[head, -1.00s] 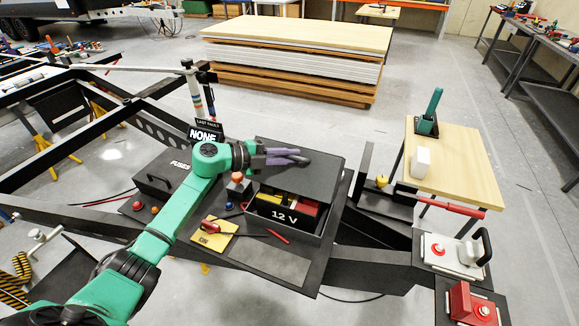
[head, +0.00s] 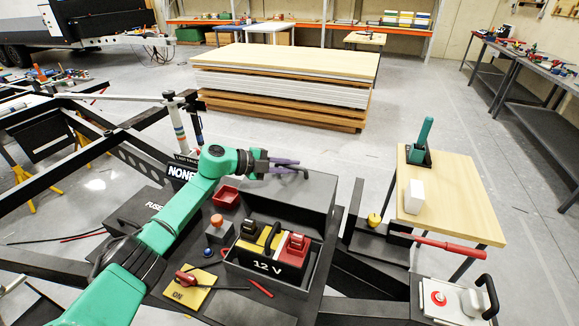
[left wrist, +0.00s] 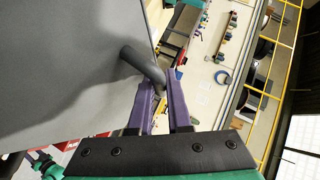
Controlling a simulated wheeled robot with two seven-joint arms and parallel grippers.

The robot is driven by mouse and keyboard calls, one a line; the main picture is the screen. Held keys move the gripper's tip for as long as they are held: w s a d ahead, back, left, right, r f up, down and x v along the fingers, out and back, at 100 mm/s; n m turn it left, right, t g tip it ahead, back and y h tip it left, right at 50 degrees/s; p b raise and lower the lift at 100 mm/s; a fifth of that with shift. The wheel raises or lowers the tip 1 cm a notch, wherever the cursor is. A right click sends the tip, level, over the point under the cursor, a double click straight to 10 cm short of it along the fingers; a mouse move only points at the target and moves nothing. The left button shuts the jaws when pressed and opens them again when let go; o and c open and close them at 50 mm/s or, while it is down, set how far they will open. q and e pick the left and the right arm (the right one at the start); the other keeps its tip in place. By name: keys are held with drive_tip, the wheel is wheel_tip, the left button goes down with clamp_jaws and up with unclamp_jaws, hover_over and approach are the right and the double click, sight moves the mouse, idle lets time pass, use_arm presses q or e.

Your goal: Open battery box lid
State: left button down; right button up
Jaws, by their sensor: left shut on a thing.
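The battery box (head: 300,283) stands on the dark frame, marked 12 V on its front. Its dark grey lid (head: 310,190) is raised at the back, and the box's front is uncovered, showing yellow and red parts (head: 293,250) and a black strap inside. My left gripper (head: 292,166) is at the lid's upper edge. In the left wrist view its purple fingers (left wrist: 168,108) are shut on the dark lid handle (left wrist: 143,66), a bent bar on the grey lid (left wrist: 65,70). The fingers partly hide the handle's end. My right gripper does not show.
A wooden side table (head: 445,190) stands right. A panel stack (head: 285,90) is behind.

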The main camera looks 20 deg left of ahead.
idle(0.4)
use_arm(q)
drive_tip(key=c, duration=1.2)
unclamp_jaws()
drive_tip(key=shift+s+a, duration=0.25)
drive_tip(key=shift+a, duration=0.15)
drive_tip(key=b+v, duration=0.4)
drive_tip(key=v, duration=0.9)
drive_tip(key=shift+s+a+r+b, duration=0.1)
drive_tip(key=shift+s+a+b, duration=0.1)
drive_tip(key=shift+b, duration=0.1)
drive_tip(key=shift+r, duration=0.15)
